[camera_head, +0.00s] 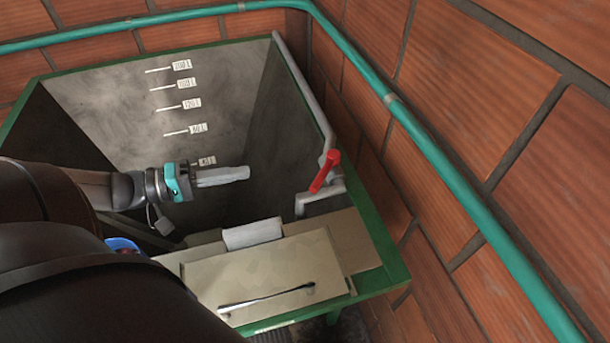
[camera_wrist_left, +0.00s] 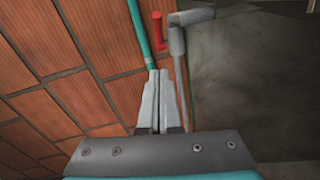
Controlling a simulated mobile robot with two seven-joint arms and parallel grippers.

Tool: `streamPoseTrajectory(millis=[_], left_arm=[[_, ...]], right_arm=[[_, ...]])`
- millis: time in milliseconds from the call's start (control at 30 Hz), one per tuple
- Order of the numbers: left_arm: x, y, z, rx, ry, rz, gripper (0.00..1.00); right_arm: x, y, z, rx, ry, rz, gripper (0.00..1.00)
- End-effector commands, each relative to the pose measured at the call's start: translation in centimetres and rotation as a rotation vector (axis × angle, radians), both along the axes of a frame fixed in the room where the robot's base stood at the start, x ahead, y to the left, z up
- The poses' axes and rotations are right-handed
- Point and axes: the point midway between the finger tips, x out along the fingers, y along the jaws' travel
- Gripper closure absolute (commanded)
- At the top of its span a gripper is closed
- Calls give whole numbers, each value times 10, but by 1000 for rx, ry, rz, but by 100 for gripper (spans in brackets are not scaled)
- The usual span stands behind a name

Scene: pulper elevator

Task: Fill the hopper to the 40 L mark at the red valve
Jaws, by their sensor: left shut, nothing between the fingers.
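The hopper (camera_head: 120,78) is a deep green-rimmed box with grey inner walls. White level marks with labels run down its back wall; the lowest label (camera_head: 207,161) reads about 40 L and sits just above my left gripper in the picture. The red valve handle (camera_head: 325,172) is on a grey pipe (camera_head: 303,85) at the hopper's right side, with a spout bent down over the hopper. My left gripper (camera_head: 244,173) is shut and empty, left of the valve and apart from it. In the left wrist view the red handle (camera_wrist_left: 158,30) lies beyond the fingertips. No water is visible.
A teal pipe (camera_head: 440,155) runs along the brick walls behind and right of the hopper. A beige panel (camera_head: 265,275) with a dark handle covers the hopper's front. A blue object (camera_head: 123,245) shows partly behind my arm. Open space lies between gripper and valve.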

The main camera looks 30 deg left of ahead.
Motion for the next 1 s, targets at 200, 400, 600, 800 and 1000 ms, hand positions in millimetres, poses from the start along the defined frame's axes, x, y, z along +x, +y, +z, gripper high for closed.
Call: streamPoseTrajectory(millis=[200, 400, 600, 800, 1000], left_arm=[[22, -18, -5, -3, -5, -2, 100], [43, -35, -9, -2, -4, -2, 100], [61, -50, -12, -3, -5, -1, 100], [75, -66, -14, -6, -3, -1, 100], [76, -91, -18, -5, -2, -1, 100]], right_arm=[[0, 0, -13, -1, 0, 0, 50], [0, 0, -23, -1, -1, 0, 50], [1, 0, -31, -1, -1, 0, 50], [1, -1, -35, -1, -1, 0, 50], [1, -1, -31, -1, -1, 0, 50]])
